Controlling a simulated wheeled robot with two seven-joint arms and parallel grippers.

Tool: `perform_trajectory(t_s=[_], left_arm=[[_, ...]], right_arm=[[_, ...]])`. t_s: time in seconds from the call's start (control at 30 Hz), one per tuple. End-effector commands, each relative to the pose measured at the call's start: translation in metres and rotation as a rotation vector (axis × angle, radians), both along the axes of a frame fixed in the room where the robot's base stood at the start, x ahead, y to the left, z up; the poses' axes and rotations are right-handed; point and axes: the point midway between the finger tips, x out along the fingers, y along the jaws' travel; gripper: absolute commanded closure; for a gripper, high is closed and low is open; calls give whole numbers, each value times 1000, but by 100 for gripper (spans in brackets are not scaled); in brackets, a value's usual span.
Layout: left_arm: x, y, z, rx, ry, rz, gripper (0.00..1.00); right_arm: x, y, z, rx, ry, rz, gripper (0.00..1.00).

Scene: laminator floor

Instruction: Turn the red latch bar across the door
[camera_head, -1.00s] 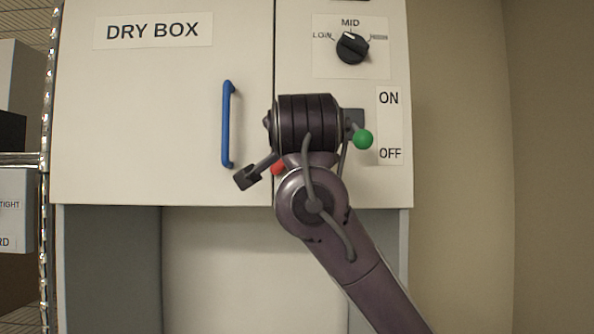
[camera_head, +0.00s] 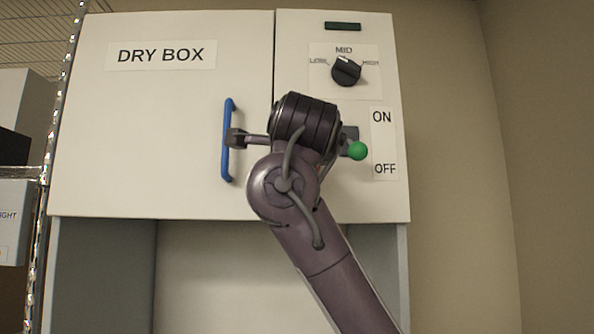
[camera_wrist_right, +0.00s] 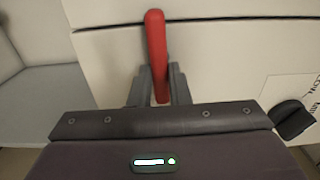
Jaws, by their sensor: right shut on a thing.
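The red latch bar (camera_wrist_right: 156,45) stands out clearly in the right wrist view. It lies over the seam between the door and the side panel, its free end on the door side. My right gripper (camera_wrist_right: 158,84) is shut on the bar, a finger on each side of it. In the head view my right wrist hides the bar and the fingertips. The door (camera_head: 120,130) with the DRY BOX label looks flush with the panel. My left gripper is in neither view.
A blue handle (camera_head: 228,155) is on the door, just behind a dark part of my wrist. A green-knobbed switch (camera_head: 357,151) sits close right of the wrist. A black dial (camera_head: 346,71) is above. A wire rack (camera_head: 50,190) stands at left.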

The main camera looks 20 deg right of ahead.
Motion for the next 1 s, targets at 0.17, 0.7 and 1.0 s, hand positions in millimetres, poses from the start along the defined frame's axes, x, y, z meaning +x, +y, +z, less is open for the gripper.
perform_trajectory(t_s=[0.17,0.7,1.0], left_arm=[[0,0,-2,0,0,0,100],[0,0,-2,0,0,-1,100],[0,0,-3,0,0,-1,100]], right_arm=[[0,0,-1,27,-7,0,100],[0,0,-1,32,-8,0,67],[0,0,-1,30,-9,0,62]])
